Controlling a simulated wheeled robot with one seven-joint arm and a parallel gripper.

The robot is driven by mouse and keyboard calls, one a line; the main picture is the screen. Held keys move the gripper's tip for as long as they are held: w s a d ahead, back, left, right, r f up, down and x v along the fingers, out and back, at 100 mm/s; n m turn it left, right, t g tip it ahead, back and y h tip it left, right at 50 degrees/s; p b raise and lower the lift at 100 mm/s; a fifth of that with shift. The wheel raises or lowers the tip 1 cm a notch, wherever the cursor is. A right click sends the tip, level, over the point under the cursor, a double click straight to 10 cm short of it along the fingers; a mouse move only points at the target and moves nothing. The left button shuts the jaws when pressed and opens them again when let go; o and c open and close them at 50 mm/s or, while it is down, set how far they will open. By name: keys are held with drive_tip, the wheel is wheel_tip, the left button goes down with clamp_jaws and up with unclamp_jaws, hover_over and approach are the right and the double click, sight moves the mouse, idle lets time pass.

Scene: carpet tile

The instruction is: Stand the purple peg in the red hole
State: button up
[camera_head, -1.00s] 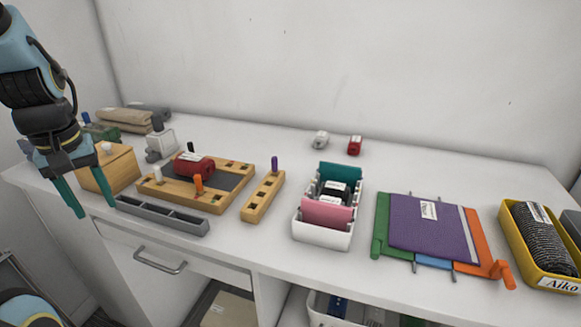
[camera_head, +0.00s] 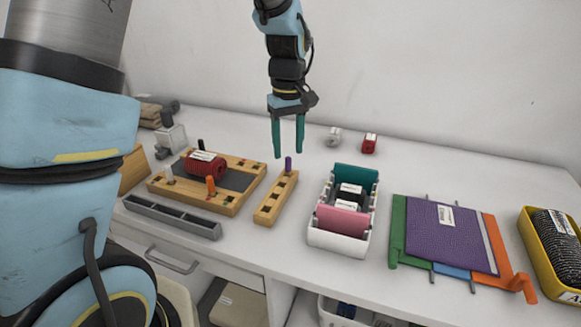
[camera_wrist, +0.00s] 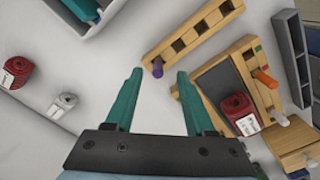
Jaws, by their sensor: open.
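The purple peg (camera_head: 288,164) stands upright at the far end of a narrow wooden block (camera_head: 266,213) with several square holes. In the wrist view the peg (camera_wrist: 158,68) appears between the fingertips, close to the block's end. My gripper (camera_head: 288,154) points down above the peg, its teal fingers apart and empty. It also shows in the wrist view (camera_wrist: 159,74). A wooden frame board (camera_head: 216,206) with square holes lies left of the block. It holds an orange peg (camera_head: 210,184), a white peg and a black peg. I cannot clearly make out which hole is red.
A red roll (camera_head: 205,164) lies on the board's dark centre. A grey divided tray (camera_head: 172,216) lies in front. A white bin (camera_head: 341,240) with teal and pink items stands right of the block. Bare tabletop lies behind the block.

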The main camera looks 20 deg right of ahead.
sight(288, 158)
drive_tip(key=shift+w+d+f+p, duration=0.15)
drive_tip(key=shift+f+p, duration=0.45)
drive_tip(key=shift+f, duration=0.85)
drive_tip(key=shift+w+a+f+p, duration=0.15)
drive_tip(key=shift+f+p, duration=0.45)
drive_tip(key=shift+f, duration=0.8)
drive_tip(key=shift+d, duration=0.1)
drive_tip(key=shift+c, duration=0.2)
clamp_jaws()
